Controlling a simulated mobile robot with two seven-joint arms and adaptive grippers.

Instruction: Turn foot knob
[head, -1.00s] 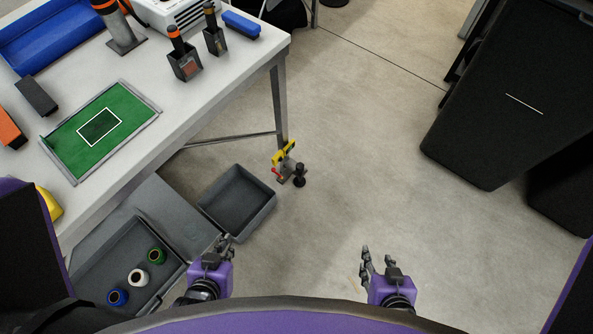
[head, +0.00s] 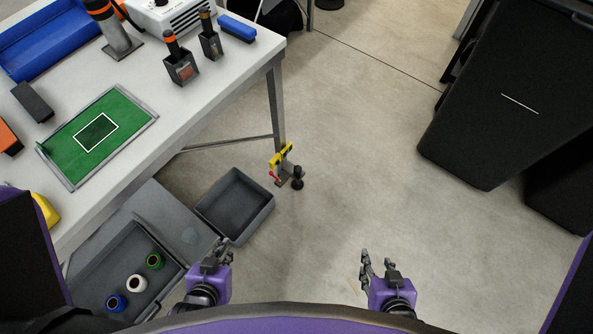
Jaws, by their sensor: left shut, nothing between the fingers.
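A small black knob (head: 297,176) stands upright on the floor by the foot of the near table leg (head: 277,110). A yellow bracket with a red part (head: 281,160) is just left of it, at the bottom of the leg. My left gripper (head: 218,248) is shut and empty, below and left of the knob, by the grey bin's near corner. My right gripper (head: 372,262) is below and right of the knob, over bare floor. I cannot tell whether its fingers are open or shut. Both grippers are well apart from the knob.
An empty grey bin (head: 268,210) lies left of the knob. A grey tray (head: 85,288) with blue, white and green spools is at lower left. The white worktable (head: 190,100) fills the upper left. Black cabinets (head: 490,110) stand at right. The middle floor is clear.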

